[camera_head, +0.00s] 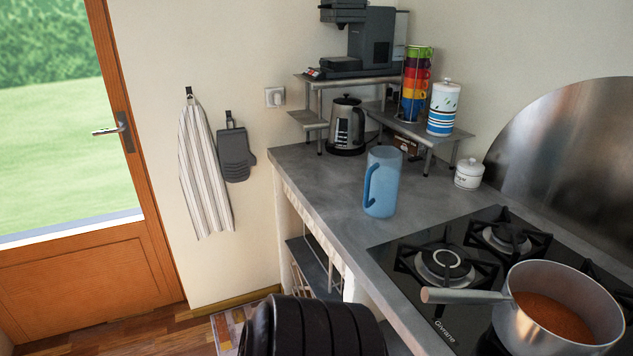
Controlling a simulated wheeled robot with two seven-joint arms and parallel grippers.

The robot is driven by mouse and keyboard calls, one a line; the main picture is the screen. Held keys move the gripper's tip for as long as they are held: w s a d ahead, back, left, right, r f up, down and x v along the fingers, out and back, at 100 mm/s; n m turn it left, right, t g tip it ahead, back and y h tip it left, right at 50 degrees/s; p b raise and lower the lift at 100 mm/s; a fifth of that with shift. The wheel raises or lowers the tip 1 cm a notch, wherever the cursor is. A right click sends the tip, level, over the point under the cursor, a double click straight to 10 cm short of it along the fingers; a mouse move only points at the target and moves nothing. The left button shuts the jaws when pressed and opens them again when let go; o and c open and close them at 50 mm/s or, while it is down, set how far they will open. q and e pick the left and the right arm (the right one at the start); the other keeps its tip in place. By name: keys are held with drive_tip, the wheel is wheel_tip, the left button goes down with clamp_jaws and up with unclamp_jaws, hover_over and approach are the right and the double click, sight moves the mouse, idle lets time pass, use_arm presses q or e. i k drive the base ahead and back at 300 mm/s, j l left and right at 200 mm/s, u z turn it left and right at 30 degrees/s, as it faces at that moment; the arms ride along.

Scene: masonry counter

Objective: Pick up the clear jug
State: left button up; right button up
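A tall blue, see-through jug (384,183) stands upright on the grey counter (330,176), left of the stove. Its blue handle faces left. Nothing touches it, and no object in front hides it. Neither of my grippers shows in the head view.
A gas stove (393,248) bears a steel pot (510,318) of orange-red food, its handle pointing left. Behind the jug are a kettle (344,128), a metal shelf (430,136) with stacked colored cups (415,85) and a striped canister (443,108), and a small white jar (469,174).

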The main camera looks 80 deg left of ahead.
sight(382, 176)
drive_tip(key=u, duration=2.3)
